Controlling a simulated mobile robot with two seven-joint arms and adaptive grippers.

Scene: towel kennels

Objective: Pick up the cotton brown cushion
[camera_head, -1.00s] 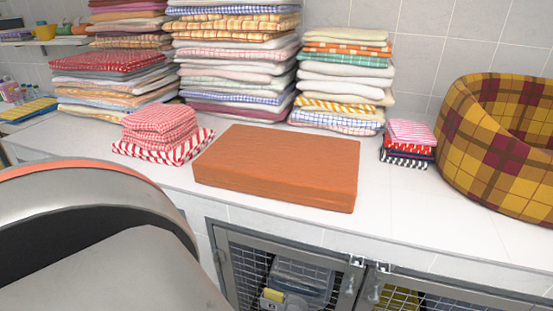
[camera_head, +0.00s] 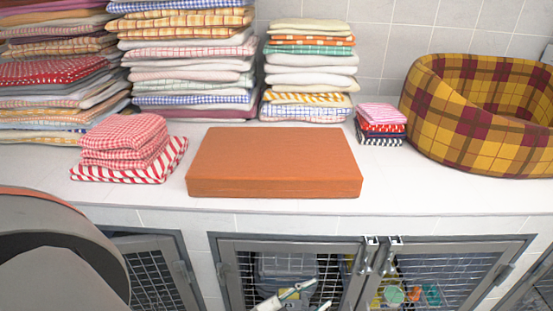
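The brown cushion (camera_head: 274,165) is a flat, rectangular orange-brown block lying on the white counter, with its long front side near the counter's front edge. It is fully visible and nothing touches it from above. The tip of my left gripper (camera_head: 306,292) shows at the bottom edge, in front of the cabinet doors and below the counter top, apart from the cushion. Most of it is cut off, so its opening is unclear. My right gripper is out of view.
Folded red-checked towels (camera_head: 124,146) lie left of the cushion. Tall towel stacks (camera_head: 190,60) stand behind it. A small towel pile (camera_head: 381,125) and a plaid pet bed (camera_head: 440,110) are to the right. Wire-mesh cabinet doors (camera_head: 290,245) are below the counter (camera_head: 420,190).

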